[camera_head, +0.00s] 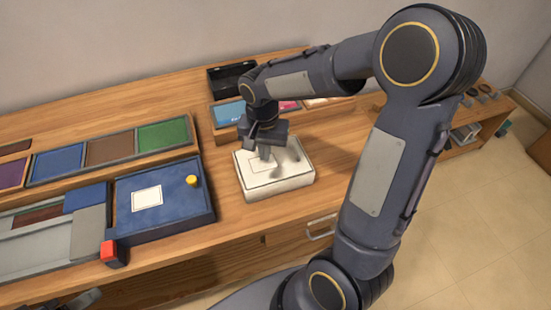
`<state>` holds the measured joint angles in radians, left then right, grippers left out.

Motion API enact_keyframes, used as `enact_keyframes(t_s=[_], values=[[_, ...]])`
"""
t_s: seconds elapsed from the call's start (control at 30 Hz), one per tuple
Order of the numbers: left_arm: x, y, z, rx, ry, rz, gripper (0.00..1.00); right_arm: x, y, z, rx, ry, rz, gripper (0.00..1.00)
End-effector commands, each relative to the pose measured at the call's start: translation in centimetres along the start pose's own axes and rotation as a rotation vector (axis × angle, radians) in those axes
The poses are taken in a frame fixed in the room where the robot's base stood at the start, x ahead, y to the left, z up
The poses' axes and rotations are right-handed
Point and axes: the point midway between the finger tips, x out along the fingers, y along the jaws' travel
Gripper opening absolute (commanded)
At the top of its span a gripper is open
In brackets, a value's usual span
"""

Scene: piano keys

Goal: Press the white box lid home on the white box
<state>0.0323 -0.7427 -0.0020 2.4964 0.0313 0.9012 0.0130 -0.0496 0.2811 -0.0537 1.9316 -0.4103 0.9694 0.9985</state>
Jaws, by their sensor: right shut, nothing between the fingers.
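The white box (277,190) stands on the wooden table, near its front edge. The white box lid (246,171) lies on top of it, with a thin rectangular outline on its upper face. My right gripper (265,157) points down over the lid, its fingers shut and empty. The fingertips are at or just above the lid; I cannot tell whether they touch. The gripper and its shadow cover part of the lid. My left gripper cannot be made out; only a dark piece shows at the lower left edge.
A blue case (165,215) with a white square and a yellow knob lies left of the box. Coloured trays (110,147) and a black open box (231,78) stand behind. Bare wood lies right of the box.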

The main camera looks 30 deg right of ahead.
Motion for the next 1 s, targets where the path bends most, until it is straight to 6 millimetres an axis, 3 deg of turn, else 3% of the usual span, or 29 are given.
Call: enact_keyframes(t_s=[1.0], values=[[1.1, -0.5, 0.6, 0.0, 0.0, 0.0, 0.6, 1.6, 0.0, 0.0, 0.0, 0.0, 0.0, 0.0]])
